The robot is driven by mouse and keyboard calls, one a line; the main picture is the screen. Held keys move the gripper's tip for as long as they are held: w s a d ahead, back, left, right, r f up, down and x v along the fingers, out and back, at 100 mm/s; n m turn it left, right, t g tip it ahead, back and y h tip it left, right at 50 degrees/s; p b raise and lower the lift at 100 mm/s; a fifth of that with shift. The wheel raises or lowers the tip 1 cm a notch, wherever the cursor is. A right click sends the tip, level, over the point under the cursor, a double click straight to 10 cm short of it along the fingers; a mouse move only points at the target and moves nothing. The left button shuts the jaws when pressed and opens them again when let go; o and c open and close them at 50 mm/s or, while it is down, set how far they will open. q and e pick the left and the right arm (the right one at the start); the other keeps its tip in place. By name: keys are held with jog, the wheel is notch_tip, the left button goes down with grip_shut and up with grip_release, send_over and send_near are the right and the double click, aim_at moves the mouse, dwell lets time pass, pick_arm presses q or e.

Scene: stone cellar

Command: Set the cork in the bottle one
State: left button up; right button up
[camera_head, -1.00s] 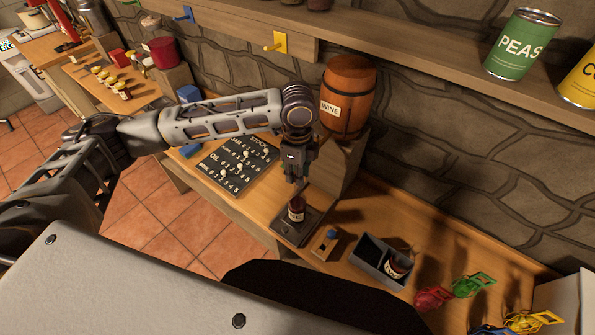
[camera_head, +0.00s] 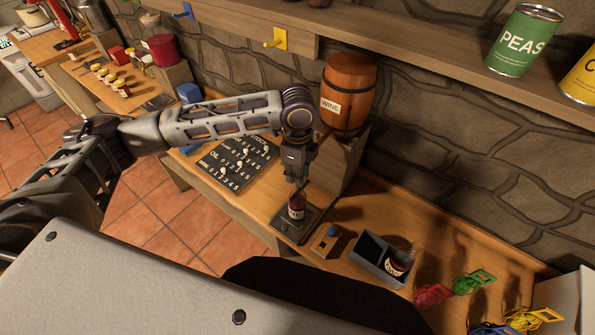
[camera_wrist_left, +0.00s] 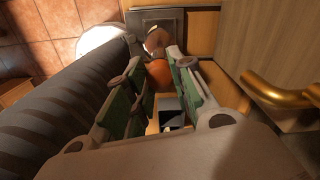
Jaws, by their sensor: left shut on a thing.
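A dark bottle (camera_head: 297,210) with a pale label stands upright on a dark square stand (camera_head: 284,225) on the bench. My left gripper (camera_head: 298,180) points down just above the bottle's neck. In the left wrist view the gripper (camera_wrist_left: 160,88) is shut on a small orange-brown piece, which looks like the cork (camera_wrist_left: 159,76). The bottle shows beyond it in the left wrist view (camera_wrist_left: 156,40). I cannot tell whether the cork touches the bottle's mouth. A second labelled bottle (camera_head: 396,263) lies tilted in a grey divided bin (camera_head: 367,258). My right gripper is not in view.
A wine barrel (camera_head: 348,95) stands on a wooden support behind my gripper, with a brass tap (camera_wrist_left: 280,92) close by. A black stock board (camera_head: 238,160) lies left. Coloured tags (camera_head: 472,284) lie right.

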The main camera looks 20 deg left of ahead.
pick_arm(q)
jog(key=shift+f, duration=0.3)
dwell(0.5)
jog(key=o, duration=0.8)
jog(key=shift+r, duration=0.15)
jog(key=shift+r, duration=5.85)
jog(key=shift+d+f, duration=0.1)
